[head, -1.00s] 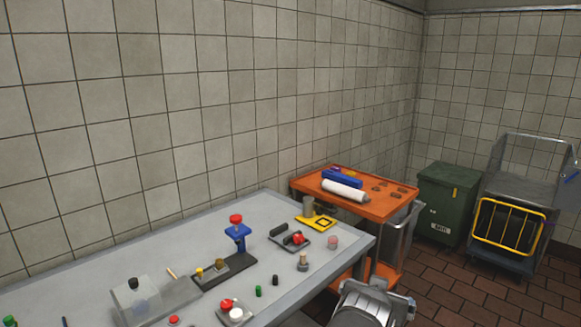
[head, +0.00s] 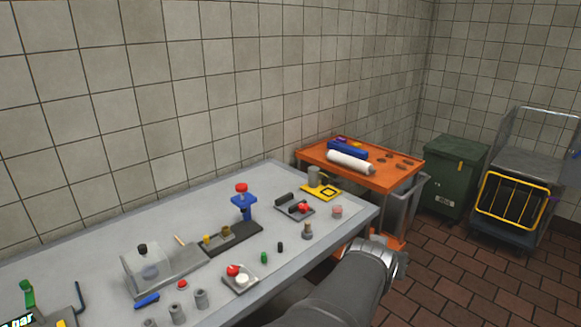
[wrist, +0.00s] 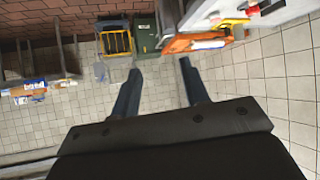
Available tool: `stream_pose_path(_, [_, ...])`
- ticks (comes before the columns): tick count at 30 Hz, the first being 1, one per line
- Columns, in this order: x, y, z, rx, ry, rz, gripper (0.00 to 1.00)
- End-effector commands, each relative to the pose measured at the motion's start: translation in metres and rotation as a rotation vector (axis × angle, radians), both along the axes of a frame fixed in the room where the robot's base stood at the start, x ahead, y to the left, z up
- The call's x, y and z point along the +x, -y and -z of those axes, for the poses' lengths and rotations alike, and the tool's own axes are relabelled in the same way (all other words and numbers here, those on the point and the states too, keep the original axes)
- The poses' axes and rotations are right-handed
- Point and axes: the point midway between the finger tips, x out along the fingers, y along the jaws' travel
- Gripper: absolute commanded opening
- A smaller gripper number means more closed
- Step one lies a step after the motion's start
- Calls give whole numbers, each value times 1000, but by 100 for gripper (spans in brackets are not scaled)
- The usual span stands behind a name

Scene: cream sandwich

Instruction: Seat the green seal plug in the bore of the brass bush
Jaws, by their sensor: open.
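The green seal plug (head: 264,257) looks like a small green cylinder standing on the grey bench, in front of the dark fixture base. A small brass-coloured piece (head: 206,239), likely the brass bush, sits on the left part of that base; its bore is too small to make out. My gripper (head: 398,262) is off the bench's right end in the head view, well apart from both. In the wrist view my gripper (wrist: 160,66) shows two spread blue-grey fingers with nothing between them. Neither the plug nor the bush can be made out there.
A blue press (head: 244,206) with a red knob stands on the fixture. A black cylinder (head: 280,247) is near the plug, and a tray (head: 240,285) with red and white parts is in front. An orange cart (head: 385,180) stands beyond the bench.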

Motion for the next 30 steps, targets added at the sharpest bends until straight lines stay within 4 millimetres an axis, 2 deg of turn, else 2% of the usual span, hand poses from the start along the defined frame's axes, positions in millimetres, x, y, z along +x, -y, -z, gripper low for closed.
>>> stream_pose_path(1, [19, -8, -1, -21, -56, -70, 41])
stream_pose_path(6, [87, -50, -2, -136, -295, -388, 41])
stream_pose_path(11, [141, -102, 2, -261, -508, -705, 41])
stream_pose_path(15, [178, -156, 8, -374, -679, -988, 41])
stream_pose_path(19, [204, -211, 15, -477, -827, -1250, 41])
stream_pose_path(24, [220, -274, 22, -585, -981, -1535, 41])
stream_pose_path(27, [223, -298, 25, -623, -1038, -1645, 41])
stream_pose_path(30, [224, -310, 26, -642, -1069, -1704, 41])
